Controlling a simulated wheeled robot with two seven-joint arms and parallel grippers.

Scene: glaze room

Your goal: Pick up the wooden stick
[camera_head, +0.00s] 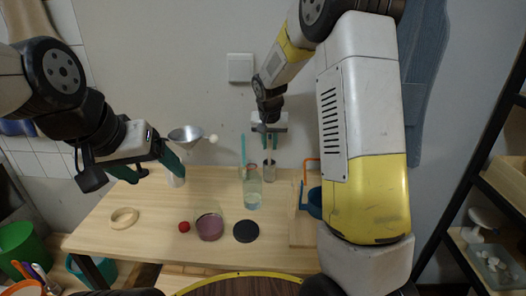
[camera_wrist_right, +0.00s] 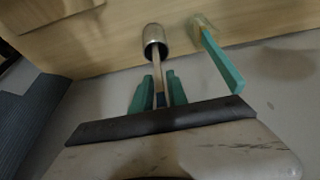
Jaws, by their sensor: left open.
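The wooden stick (camera_wrist_right: 157,66) stands in a metal cup (camera_wrist_right: 155,42), which is also on the table in the head view (camera_head: 269,172). My right gripper (camera_wrist_right: 158,82) has its green fingers on either side of the stick's upper part, above the cup. Narrow gaps seem to show between stick and fingers; contact is hard to judge. The right gripper also shows in the head view (camera_head: 269,130), small and partly hidden. My left gripper (camera_head: 150,170) is open and empty above the left part of the table, near a funnel (camera_head: 186,135).
A glass jar (camera_head: 252,195) with a green stick (camera_head: 243,150) stands just left of the cup. A pink-filled bowl (camera_head: 210,227), red ball (camera_head: 184,227), dark disc (camera_head: 246,232) and wooden ring (camera_head: 124,218) lie nearer. A wooden stand (camera_head: 302,232) is to the right.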

